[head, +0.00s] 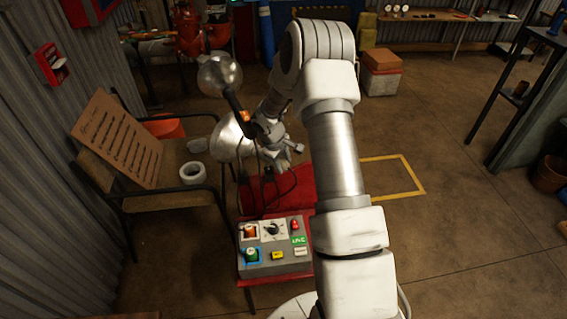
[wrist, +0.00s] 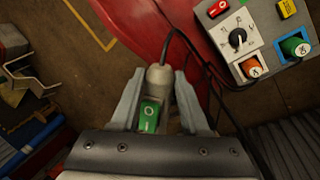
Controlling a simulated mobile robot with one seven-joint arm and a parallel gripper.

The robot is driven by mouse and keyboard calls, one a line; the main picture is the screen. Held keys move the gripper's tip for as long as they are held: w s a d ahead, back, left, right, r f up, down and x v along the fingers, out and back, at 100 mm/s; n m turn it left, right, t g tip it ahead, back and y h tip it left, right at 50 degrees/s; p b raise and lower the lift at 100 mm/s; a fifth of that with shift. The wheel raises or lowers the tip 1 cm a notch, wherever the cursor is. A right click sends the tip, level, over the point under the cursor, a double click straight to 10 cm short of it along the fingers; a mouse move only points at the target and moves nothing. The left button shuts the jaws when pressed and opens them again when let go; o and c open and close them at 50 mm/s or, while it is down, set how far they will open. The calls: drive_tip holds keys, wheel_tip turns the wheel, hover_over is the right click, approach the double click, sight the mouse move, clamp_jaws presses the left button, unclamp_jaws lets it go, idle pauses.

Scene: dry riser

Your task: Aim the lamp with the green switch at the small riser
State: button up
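In the wrist view, the lamp with the green switch (wrist: 150,115) lies between the fingers of my gripper (wrist: 160,85). Its grey neck touches both fingers, and a dark cable runs from it. In the head view, my gripper (head: 280,150) is beside a silver lamp dome (head: 226,140), partly hidden by my arm. A second lamp with a round silver head (head: 219,74) and a black stem with an orange part stands just above it. Red pipework (head: 190,32) stands at the back; I cannot tell which part is the small riser.
A grey control box (head: 275,262) with a dial and coloured buttons sits on a red table (head: 290,190). A chair (head: 165,195) at left holds a cardboard sign (head: 118,140) and a white tape roll (head: 193,173). Loose cables hang by the lamps.

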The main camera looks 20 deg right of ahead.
drive_tip(key=o, duration=0.4)
drive_tip(key=shift+r, duration=0.55)
wheel_tip(320, 180, up, 4)
drive_tip(key=shift+f+p, duration=0.25)
drive_tip(key=shift+p, duration=0.45)
drive_tip(key=s+d+r, duration=0.2)
drive_tip(key=s+d+r+p, duration=0.1)
drive_tip(key=s+d+r, duration=0.1)
drive_tip(key=s+d, duration=0.1)
drive_tip(key=s+d+r+p, duration=0.1)
drive_tip(key=s+d+r, duration=0.1)
drive_tip(key=s+d, duration=0.1)
drive_tip(key=shift+s+r, duration=0.25)
